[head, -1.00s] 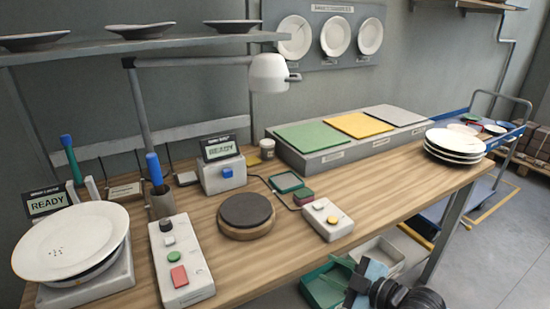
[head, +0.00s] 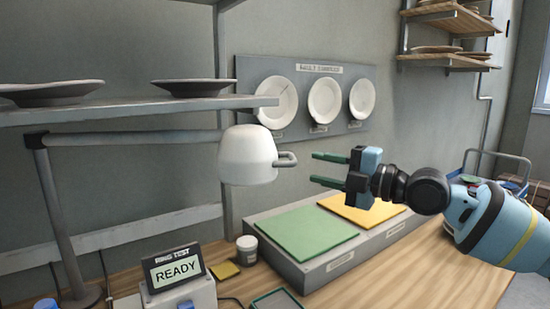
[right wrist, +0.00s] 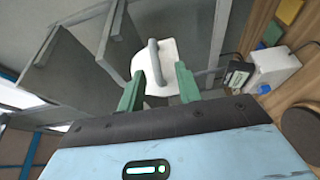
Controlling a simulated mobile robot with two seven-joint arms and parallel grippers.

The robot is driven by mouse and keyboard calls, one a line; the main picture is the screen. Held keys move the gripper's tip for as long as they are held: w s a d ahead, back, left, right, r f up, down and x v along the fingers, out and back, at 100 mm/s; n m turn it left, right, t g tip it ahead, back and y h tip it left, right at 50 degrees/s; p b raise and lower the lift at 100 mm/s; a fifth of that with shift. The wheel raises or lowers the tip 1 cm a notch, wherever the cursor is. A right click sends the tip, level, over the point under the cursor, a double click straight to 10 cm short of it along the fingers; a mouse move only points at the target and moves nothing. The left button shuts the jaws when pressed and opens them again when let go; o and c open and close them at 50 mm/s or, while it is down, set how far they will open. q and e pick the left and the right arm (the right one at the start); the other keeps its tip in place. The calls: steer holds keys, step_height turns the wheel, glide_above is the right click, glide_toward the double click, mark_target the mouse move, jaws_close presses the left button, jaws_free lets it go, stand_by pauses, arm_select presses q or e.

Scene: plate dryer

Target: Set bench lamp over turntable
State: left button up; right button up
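The white bench lamp head (head: 246,156) hangs from its grey arm (head: 130,140) at the left, below the shelf. In the right wrist view the handle (right wrist: 156,62) shows ahead, between and beyond the open fingers (right wrist: 158,88). The turntable is out of the head view; a dark round disc (right wrist: 302,125), likely the turntable, shows at the right wrist view's right edge. My left gripper is not seen.
A shelf (head: 130,110) with plates runs above the lamp arm. A ring test display (head: 174,268) reading READY stands below the lamp. Green (head: 300,232) and yellow (head: 360,208) pads lie on a grey block. Plates hang on a wall board (head: 381,80).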

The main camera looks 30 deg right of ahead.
mark_target(292, 156)
steer(key=x, duration=0.2)
steer(key=p+x, duration=0.1)
steer(key=x, duration=0.2)
steer(key=r+p+x, duration=0.1)
steer(key=x, duration=0.1)
steer(key=shift+w+a, duration=0.1)
steer(key=shift+a, duration=0.05)
steer(key=shift+w, duration=0.1)
stand_by(0.3)
steer(key=shift+c, duration=0.2)
jaws_close()
